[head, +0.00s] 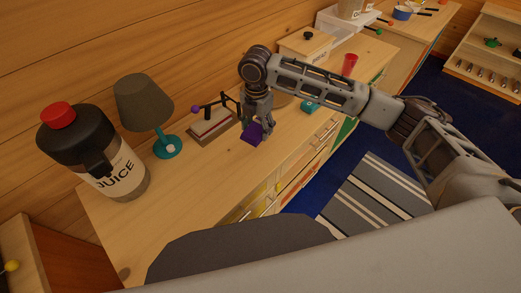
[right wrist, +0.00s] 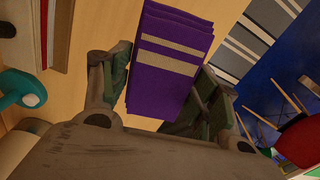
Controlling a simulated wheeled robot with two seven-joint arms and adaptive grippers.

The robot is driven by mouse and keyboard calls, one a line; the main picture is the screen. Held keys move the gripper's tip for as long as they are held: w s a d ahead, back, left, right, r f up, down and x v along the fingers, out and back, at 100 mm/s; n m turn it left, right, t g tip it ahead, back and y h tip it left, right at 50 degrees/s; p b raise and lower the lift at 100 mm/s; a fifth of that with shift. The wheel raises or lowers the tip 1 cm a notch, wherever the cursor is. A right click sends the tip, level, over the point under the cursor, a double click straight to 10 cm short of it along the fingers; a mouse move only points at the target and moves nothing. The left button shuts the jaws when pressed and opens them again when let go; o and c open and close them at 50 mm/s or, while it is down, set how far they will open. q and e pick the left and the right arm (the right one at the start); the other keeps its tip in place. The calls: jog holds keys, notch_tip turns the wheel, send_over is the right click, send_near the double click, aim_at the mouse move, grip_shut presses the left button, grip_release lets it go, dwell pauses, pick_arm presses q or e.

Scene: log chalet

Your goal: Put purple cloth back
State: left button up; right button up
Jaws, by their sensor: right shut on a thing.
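The purple cloth (head: 252,133) is folded and has pale stripes, which show in the right wrist view (right wrist: 172,62). My right gripper (head: 258,130) points down over the wooden counter and is shut on the cloth. In the right wrist view its fingers (right wrist: 160,95) stand on either side of the cloth's near end. I cannot tell whether the cloth touches the counter top. My left gripper is not in view.
The long wooden counter (head: 192,190) carries a juice bottle (head: 125,172), a lamp (head: 143,103), a small rack with a purple knob (head: 213,124), a teal object (head: 310,105), a box (head: 305,47) and a red cup (head: 349,64). A striped rug (head: 375,195) lies on the blue floor.

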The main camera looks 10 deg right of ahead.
jog(key=shift+s+m, duration=0.2)
jog(key=shift+m, duration=0.8)
send_over(258, 151)
jog(key=shift+s+f, duration=0.1)
jog(key=shift+f, duration=2.4)
jog(key=shift+f, duration=0.1)
jog(key=shift+f, duration=2.4)
jog(key=o, duration=1)
jog(key=shift+f, duration=0.1)
